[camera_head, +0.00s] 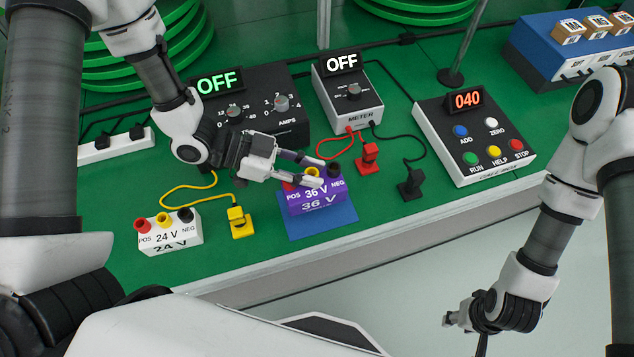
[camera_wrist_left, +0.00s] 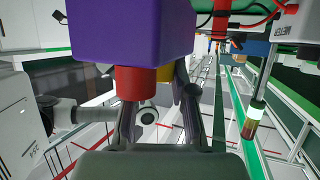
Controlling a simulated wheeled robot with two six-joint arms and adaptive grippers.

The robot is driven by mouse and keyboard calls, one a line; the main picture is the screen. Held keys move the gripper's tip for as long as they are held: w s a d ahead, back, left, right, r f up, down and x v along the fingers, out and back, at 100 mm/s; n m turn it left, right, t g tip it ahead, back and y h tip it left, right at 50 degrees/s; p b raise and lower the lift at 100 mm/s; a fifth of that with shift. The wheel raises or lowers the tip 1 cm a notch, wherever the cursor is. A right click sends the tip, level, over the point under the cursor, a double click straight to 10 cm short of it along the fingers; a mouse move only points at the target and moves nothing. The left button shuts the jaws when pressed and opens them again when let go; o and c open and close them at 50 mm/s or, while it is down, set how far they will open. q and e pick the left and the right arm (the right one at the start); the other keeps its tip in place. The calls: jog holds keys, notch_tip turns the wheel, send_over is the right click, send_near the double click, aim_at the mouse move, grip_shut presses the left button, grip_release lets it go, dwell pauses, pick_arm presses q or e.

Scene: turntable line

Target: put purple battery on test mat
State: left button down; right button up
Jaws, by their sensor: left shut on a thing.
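The purple battery (camera_head: 318,199), marked 36 V, has red, yellow and black terminals on top. It overlaps the blue test mat (camera_head: 325,222) in the head view; whether its base touches the mat is unclear. My left gripper (camera_head: 312,178) is shut on the battery's yellow terminal from above. In the left wrist view the battery's purple body (camera_wrist_left: 130,35) and red terminal (camera_wrist_left: 136,83) partly hide the yellow terminal (camera_wrist_left: 165,73) between the fingers. My right gripper (camera_head: 458,318) is away from the bench at lower right, its finger gap unclear.
A white 24 V battery (camera_head: 170,232) and a yellow plug (camera_head: 239,220) are left of the mat. Red (camera_head: 368,157) and black (camera_head: 411,182) plugs stand to the right. The power supply (camera_head: 255,108), meter (camera_head: 348,100) and call box (camera_head: 475,140) are behind.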

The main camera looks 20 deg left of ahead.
pick_arm(q)
jog(key=f, duration=0.4)
jog(key=shift+w+d, duration=0.15)
jog(key=shift+d, duration=0.25)
jog(key=shift+a+f, duration=0.15)
jog(key=shift+a, duration=0.05)
pick_arm(e)
jog(key=shift+w+d+f, duration=0.1)
jog(key=shift+d+f, duration=0.05)
pick_arm(q)
jog(key=shift+f, duration=0.1)
pick_arm(e)
jog(key=shift+f, duration=0.1)
pick_arm(q)
jog(key=c, duration=1)
grip_release()
jog(key=shift+d, duration=0.1)
jog(key=shift+o, duration=0.2)
